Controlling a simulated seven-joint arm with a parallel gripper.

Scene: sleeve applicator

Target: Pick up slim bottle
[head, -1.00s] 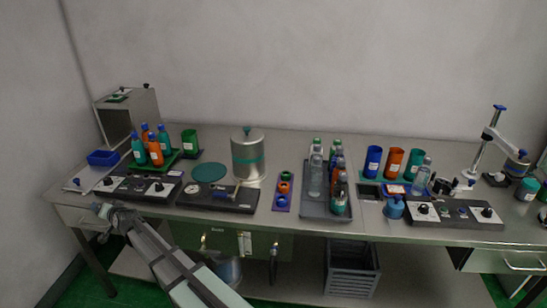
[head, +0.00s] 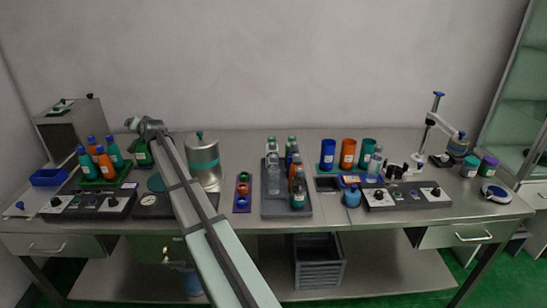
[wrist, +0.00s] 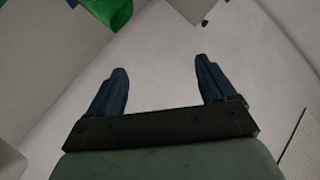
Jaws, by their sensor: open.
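Several bottles stand upright in the dark grey tray (head: 266,211) at mid bench, among them a clear bottle (head: 273,180) and a teal one (head: 298,200) at the front. Teal and orange bottles (head: 105,165) with blue caps stand on a green tray at the left. Another clear bottle (head: 375,162) stands right of the cups. I cannot tell which one is the slim bottle. My gripper (head: 134,124) is raised over the left part of the bench, apart from the tray. In the wrist view my gripper (wrist: 161,66) is open, with nothing between its fingers.
A steel pot (head: 203,165) stands just right of my forearm. Blue, orange and teal cups (head: 347,154) stand right of the grey tray. A green container (wrist: 113,12) shows at the wrist view's top edge. A purple rack (head: 242,207) lies left of the grey tray.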

